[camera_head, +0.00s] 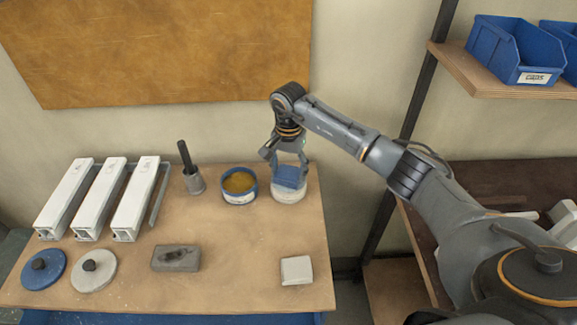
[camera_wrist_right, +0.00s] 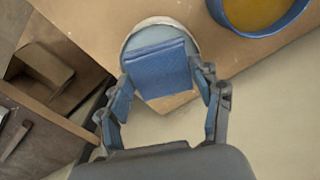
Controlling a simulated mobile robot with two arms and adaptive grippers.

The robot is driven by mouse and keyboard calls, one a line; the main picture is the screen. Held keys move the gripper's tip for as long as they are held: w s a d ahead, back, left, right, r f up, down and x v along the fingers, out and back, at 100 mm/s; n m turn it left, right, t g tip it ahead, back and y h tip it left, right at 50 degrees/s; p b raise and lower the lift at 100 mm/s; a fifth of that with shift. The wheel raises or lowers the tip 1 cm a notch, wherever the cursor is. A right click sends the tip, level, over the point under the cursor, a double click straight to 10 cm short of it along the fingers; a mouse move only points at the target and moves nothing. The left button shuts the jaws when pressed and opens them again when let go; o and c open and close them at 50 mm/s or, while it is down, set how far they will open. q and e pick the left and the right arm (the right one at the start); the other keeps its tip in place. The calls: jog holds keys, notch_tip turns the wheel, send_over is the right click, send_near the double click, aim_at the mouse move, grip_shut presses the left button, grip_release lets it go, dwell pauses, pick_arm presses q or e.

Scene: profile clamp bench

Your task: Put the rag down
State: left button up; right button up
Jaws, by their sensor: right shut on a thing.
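The rag (camera_head: 290,176) is a blue, folded, square-looking cloth. My right gripper (camera_head: 289,163) is shut on it at the back right of the bench. In the wrist view the rag (camera_wrist_right: 160,70) lies between the two fingers (camera_wrist_right: 165,92). It is over a round whitish tin (camera_head: 289,194) and covers much of the tin's top. The tin's pale rim (camera_wrist_right: 128,42) shows around it in the wrist view. I cannot tell whether the rag touches the tin. My left gripper is not in view.
A blue tin of yellowish paste (camera_head: 239,185) stands close left of the whitish tin. Further left are a grey pot with a brush (camera_head: 193,178) and white profiles (camera_head: 137,200). A grey block (camera_head: 176,258), a pale block (camera_head: 297,270) and two lids lie in front. The bench (camera_head: 240,275) is clear between the blocks.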

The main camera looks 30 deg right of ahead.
aim_at(288, 172)
jog(key=shift+f, duration=0.15)
jog(key=o, duration=1)
jog(key=shift+r, duration=0.4)
notch_tip(288, 172, up, 12)
jog(key=b, duration=0.3)
jog(key=shift+f+b, duration=0.25)
jog(key=shift+b, duration=0.05)
jog(key=shift+r, duration=0.1)
